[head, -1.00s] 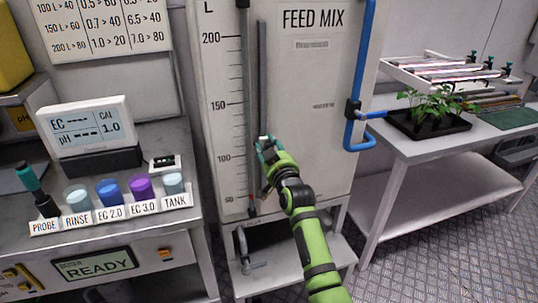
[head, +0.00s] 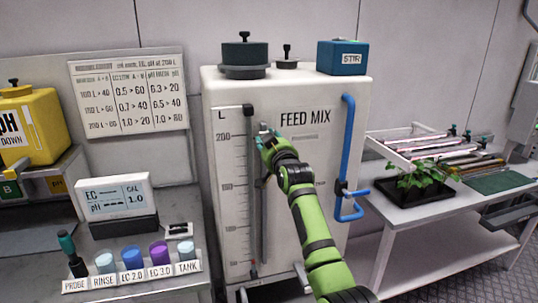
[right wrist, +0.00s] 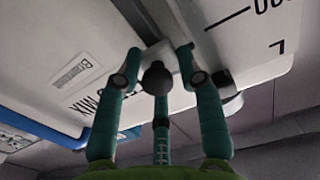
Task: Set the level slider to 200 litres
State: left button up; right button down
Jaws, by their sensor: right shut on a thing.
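The white FEED MIX tank (head: 300,190) stands in the middle of the head view with a level scale (head: 228,185) on its left side. A narrow grey slider track (head: 264,225) runs upright just right of the scale. My right gripper (head: 267,134) is shut on the slider handle (head: 263,127) near the top of the track, roughly level with the 200 mark (head: 223,136). In the right wrist view the teal fingers (right wrist: 160,52) flank the pale handle, with the end of a scale number and the letter L beside them. The fingers partly hide the handle, so its exact reading is unclear.
A blue pipe (head: 347,150) runs down the tank's right side. A table with a plant tray (head: 430,190) stands at right. At left are a bench with an EC/pH meter (head: 116,196), several labelled cups and a yellow container (head: 30,125).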

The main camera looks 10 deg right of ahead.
jog(key=shift+d+r, duration=0.25)
jog(key=shift+r, duration=0.35)
jog(key=shift+r, duration=0.15)
jog(key=c, duration=1)
grip_release()
jog(key=shift+d, duration=0.1)
jog(key=shift+f, duration=0.2)
jog(key=shift+s+f, duration=0.1)
jog(key=s, duration=1.1)
jog(key=shift+s+d, duration=0.2)
jog(key=shift+s, duration=0.2)
